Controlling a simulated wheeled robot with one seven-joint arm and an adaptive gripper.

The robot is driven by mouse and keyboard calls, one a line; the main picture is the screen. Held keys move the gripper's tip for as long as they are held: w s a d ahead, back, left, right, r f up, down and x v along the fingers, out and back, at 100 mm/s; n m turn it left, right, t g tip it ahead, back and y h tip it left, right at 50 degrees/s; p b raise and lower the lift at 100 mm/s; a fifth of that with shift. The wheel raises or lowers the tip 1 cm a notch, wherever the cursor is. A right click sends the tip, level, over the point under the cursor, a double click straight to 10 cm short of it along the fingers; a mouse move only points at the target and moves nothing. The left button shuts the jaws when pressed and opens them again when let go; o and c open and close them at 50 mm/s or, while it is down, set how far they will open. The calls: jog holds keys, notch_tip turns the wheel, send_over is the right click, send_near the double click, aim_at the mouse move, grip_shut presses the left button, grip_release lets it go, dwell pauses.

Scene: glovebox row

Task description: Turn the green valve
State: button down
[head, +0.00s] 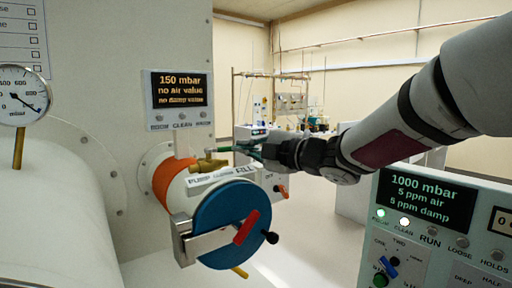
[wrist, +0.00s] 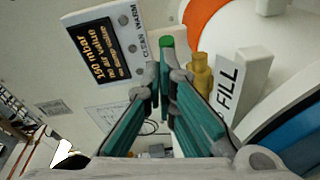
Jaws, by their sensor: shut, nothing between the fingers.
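The green valve shows in the wrist view as a green handle end (wrist: 167,42) just beyond my fingertips, beside a brass body (wrist: 198,76). In the head view the brass body (head: 208,164) sits on top of the small port, with a bit of green (head: 224,149) to its right. My gripper (head: 243,149) comes in from the right at the valve's height. In the wrist view its teal-padded fingers (wrist: 162,88) are shut with nothing between them. The fingertips partly hide the handle, and I cannot tell whether they touch it.
A FILL plate (wrist: 240,84) stands close right of the fingers. The blue round door (head: 222,212) with its red handle (head: 247,228) is below. A 150 mbar display (head: 180,88) is on the wall behind. A control panel (head: 425,247) stands at front right.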

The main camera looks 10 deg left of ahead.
jog(key=shift+w+a+b, duration=0.15)
jog(key=shift+w, duration=0.55)
jog(key=shift+w+a+b, duration=0.1)
jog(key=shift+w+b, duration=0.05)
jog(key=shift+w, duration=0.5)
